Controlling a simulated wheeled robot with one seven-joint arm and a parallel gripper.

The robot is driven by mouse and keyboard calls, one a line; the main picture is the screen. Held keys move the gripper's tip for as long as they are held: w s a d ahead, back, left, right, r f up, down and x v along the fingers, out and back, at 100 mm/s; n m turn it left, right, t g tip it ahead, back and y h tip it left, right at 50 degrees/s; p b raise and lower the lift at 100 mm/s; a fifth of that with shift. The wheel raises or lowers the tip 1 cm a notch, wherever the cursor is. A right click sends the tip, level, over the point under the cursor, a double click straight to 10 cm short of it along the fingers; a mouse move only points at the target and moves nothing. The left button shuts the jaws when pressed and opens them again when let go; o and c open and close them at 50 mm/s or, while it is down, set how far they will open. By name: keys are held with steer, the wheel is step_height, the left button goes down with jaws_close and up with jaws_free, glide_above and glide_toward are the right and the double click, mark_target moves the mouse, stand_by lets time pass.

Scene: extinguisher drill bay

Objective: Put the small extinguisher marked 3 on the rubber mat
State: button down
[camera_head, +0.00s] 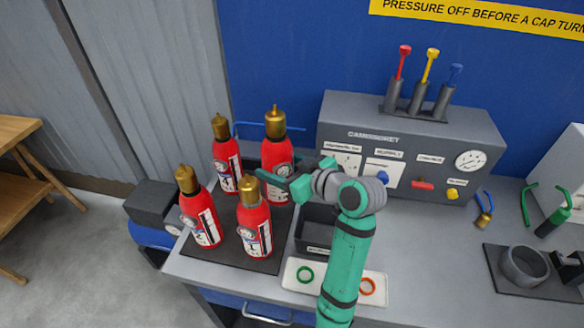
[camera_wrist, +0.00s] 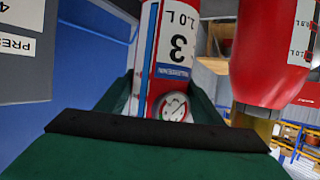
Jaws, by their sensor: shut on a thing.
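The small red extinguisher (camera_head: 277,152) with a brass top is held in my gripper (camera_head: 287,180), at the back right of a group of red extinguishers. In the wrist view the number 3 shows on the held extinguisher's white label (camera_wrist: 178,45), between the green fingers (camera_wrist: 165,100). A dark mat (camera_head: 229,250) lies under the group at the left of the bench. I cannot tell whether the held extinguisher's base touches it. Another dark mat (camera_head: 510,289) lies at the bench's right end. I cannot tell which of them is rubber.
Close to my gripper stand a front extinguisher (camera_head: 253,225), a left one (camera_head: 201,218) and a back one (camera_head: 227,165). A dark open bin (camera_head: 305,240) and a white tray with rings (camera_head: 325,283) are beside them. A grey control cabinet (camera_head: 420,140) stands behind.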

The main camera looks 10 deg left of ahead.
steer(key=w+a+f, duration=0.2)
steer(key=a+f, duration=0.2)
steer(key=f, duration=0.4)
steer(key=shift+a+f, duration=0.3)
steer(key=shift+a, duration=0.1)
steer(key=c, duration=0.8)
jaws_free()
steer(key=shift+f, duration=0.35)
steer(key=v, duration=1.2)
steer(key=shift+d+r, duration=0.1)
